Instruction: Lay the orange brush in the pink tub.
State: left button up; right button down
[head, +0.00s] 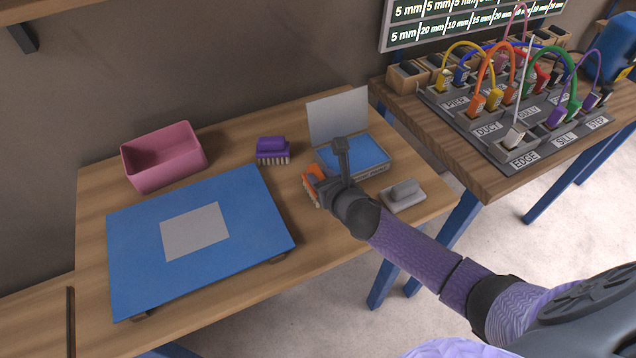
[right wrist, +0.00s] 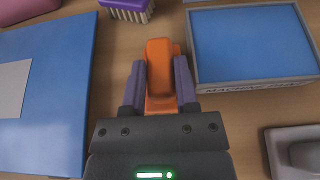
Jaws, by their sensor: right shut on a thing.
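The orange brush (head: 312,186) is on the wooden table, left of an open box with a blue inside. My right gripper (head: 325,188) is at the brush and partly hides it in the head view. In the right wrist view the orange brush (right wrist: 160,75) lies between the two fingers of my right gripper (right wrist: 160,85), which is shut on it. I cannot tell whether the brush is lifted off the table. The pink tub (head: 163,158) stands at the back left of the table, open at the top and empty as far as I see. My left gripper is not in view.
The open blue box (head: 365,152) and a grey block (head: 403,194) are close on the right.

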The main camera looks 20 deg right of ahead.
aim_at(322, 178)
dwell(0.4)
notch_tip(322, 178, up, 10)
jog(key=p, duration=0.5)
jog(key=s+a+r+m+h+b, duration=0.25)
jog(key=s+a+b, duration=0.2)
jog(key=a, duration=0.35)
jog(key=s+d+r+m+g+h+b, duration=0.1)
jog(key=s+d+r+m+h, duration=0.1)
jog(key=s, duration=0.6)
notch_tip(322, 178, up, 3)
jog(key=shift+f+m+g+h, duration=0.2)
jog(key=shift+m+g+h, duration=0.2)
jog(key=shift+m+h, duration=0.65)
jog(key=shift+w+a+n, duration=0.1)
jog(key=shift+n, duration=0.2)
